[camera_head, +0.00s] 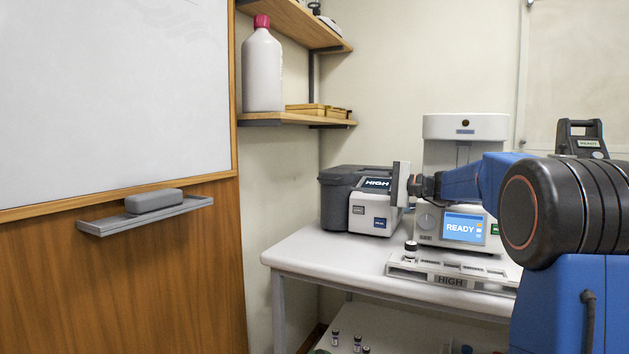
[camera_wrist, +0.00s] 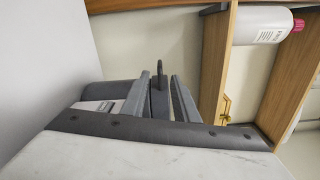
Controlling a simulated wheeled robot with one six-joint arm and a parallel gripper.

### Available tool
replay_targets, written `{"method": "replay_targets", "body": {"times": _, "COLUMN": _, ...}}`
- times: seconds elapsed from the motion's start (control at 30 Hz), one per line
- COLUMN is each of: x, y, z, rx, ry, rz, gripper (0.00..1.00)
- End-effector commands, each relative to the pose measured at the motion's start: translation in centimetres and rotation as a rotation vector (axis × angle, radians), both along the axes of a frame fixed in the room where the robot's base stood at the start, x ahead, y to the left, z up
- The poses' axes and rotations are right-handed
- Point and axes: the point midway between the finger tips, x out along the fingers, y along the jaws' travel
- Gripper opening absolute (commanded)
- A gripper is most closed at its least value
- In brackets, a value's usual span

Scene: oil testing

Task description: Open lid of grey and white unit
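The grey and white unit (camera_head: 362,200) stands on the left part of the white table in the head view, its dark grey lid down. Its front has a HIGH label and small blue and grey plates. My gripper (camera_head: 396,184) is at the unit's right front corner and hides part of it; its fingertips are not clear there. In the wrist view my gripper (camera_wrist: 160,84) has two grey fingers spread apart. A dark upright piece with a rounded tip (camera_wrist: 160,72) shows between them; I cannot tell whether they touch it. Part of the unit (camera_wrist: 108,92) shows beyond the left finger.
A white instrument (camera_head: 465,128) with a READY screen stands right of the unit, behind my arm. A tray (camera_head: 410,271) marked HIGH, with a small vial, lies in front on the table (camera_head: 310,250). Shelves with a white bottle (camera_head: 262,70) hang above left.

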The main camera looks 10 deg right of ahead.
Motion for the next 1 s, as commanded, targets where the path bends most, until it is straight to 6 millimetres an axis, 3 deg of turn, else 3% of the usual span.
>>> {"method": "replay_targets", "body": {"times": 0.6, "x": 6.4, "y": 9.0, "z": -0.2, "rx": 0.000, "ry": 0.002, "rz": 0.003, "gripper": 0.27}}
{"method": "replay_targets", "body": {"times": 1.0, "x": 8.7, "y": 12.2, "z": -0.1, "rx": -0.001, "ry": 0.001, "rz": 0.001, "gripper": 0.27}}
